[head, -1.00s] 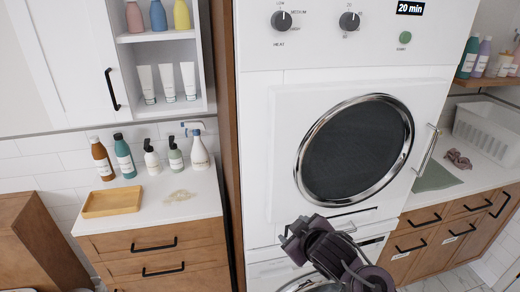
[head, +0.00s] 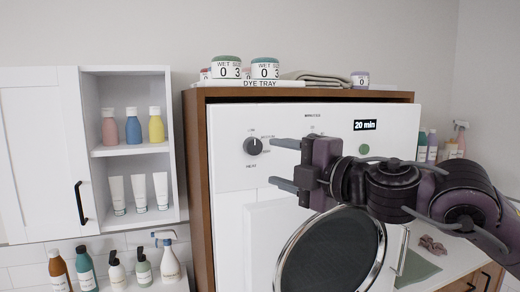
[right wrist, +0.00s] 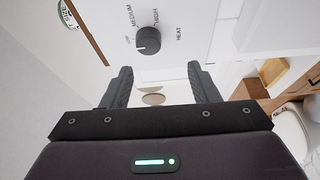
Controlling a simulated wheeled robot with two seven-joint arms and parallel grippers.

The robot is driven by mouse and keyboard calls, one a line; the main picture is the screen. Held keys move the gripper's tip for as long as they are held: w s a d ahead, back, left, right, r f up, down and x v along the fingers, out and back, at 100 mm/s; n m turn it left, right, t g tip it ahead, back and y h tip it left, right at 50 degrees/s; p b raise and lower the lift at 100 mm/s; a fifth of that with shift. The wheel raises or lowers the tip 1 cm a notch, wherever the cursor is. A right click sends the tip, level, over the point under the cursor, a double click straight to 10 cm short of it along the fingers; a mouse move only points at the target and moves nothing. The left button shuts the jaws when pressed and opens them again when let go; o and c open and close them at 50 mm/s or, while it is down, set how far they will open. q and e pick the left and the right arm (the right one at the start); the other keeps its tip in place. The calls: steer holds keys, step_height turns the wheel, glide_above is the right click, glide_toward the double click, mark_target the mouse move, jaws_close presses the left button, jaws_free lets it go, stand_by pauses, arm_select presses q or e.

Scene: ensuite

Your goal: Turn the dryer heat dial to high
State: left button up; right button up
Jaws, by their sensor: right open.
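The heat dial (head: 253,146) is a dark round knob on the white dryer's (head: 229,178) control panel, with LOW, MEDIUM and HIGH printed around it. In the right wrist view the dial (right wrist: 148,40) stands beyond the fingers, near the top. Its pointer seems to face the LOW side, but the mark is small. My right gripper (head: 275,163) is open and empty, just right of and slightly below the dial in the head view. Its fingers point left, with a gap to the dial. The right wrist view shows both fingertips (right wrist: 160,72) apart. My right arm partly hides the minutes dial.
The round dryer door (head: 330,255) is closed below the panel. A green button (head: 364,149) and a 20 min display (head: 365,125) sit to the right. Wooden framing (head: 195,185) borders the dryer; tubs (head: 265,68) stand on top. Shelves with bottles (head: 133,127) are left.

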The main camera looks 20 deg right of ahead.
mark_target(257, 147)
steer(key=w+p, duration=0.1)
steer(key=w, duration=0.1)
steer(key=w+a+r+p, duration=0.1)
steer(key=w+p, duration=0.2)
steer(key=w, duration=0.1)
steer(key=shift+w+a+r, duration=0.25)
steer(key=shift+a, duration=0.15)
